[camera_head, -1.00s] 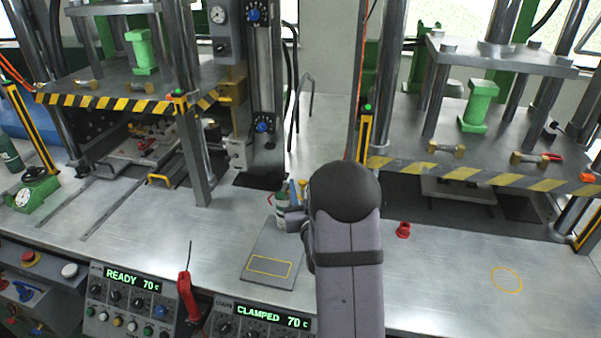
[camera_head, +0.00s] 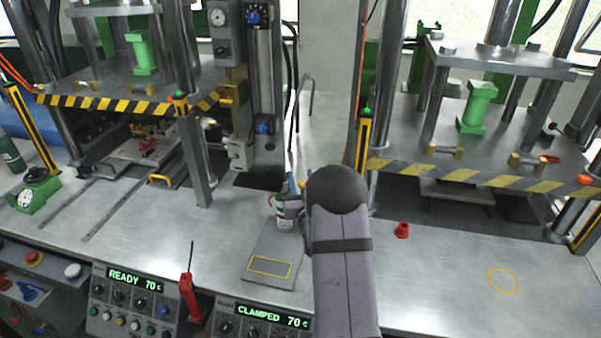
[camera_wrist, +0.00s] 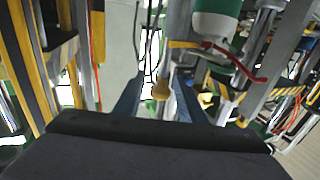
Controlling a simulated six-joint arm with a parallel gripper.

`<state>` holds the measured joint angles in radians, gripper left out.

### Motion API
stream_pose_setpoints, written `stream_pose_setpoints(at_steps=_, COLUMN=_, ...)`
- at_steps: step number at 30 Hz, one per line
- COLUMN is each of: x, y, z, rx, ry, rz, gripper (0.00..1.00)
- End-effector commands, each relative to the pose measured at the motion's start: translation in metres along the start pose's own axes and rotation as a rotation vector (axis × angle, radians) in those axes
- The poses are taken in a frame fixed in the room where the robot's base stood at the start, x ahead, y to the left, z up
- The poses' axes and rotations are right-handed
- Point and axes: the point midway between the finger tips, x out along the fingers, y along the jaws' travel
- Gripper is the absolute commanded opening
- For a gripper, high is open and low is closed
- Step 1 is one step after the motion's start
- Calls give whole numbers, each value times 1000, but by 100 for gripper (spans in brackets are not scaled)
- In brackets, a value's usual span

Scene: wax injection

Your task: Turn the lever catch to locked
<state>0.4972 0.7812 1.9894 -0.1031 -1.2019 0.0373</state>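In the wrist view, the two blue fingers of my gripper (camera_wrist: 159,98) stand apart.
A green-and-white bottle (camera_head: 284,215) with a red lever stands close to the gripper; it also shows in the wrist view (camera_wrist: 214,27). A grey plate (camera_head: 270,266) lies in front. A red cup-like piece (camera_head: 402,230) stands right of my arm. Presses flank both sides.

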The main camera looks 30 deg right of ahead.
Motion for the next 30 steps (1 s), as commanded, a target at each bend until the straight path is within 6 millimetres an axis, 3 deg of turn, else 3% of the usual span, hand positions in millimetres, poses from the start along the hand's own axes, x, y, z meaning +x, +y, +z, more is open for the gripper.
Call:
stream_pose_setpoints(at_steps=6, x=12, y=0, z=0, rx=0, ry=-2, rz=0, gripper=37)
stream_pose_setpoints(at_steps=16, x=14, y=0, z=0, rx=0, ry=0, rz=0, gripper=37)
stream_pose_setpoints(at_steps=21, x=14, y=0, z=0, rx=0, ry=0, rz=0, gripper=0)
stream_pose_setpoints(at_steps=30, x=15, y=0, z=2, rx=1, ry=4, rz=-40, gripper=0)
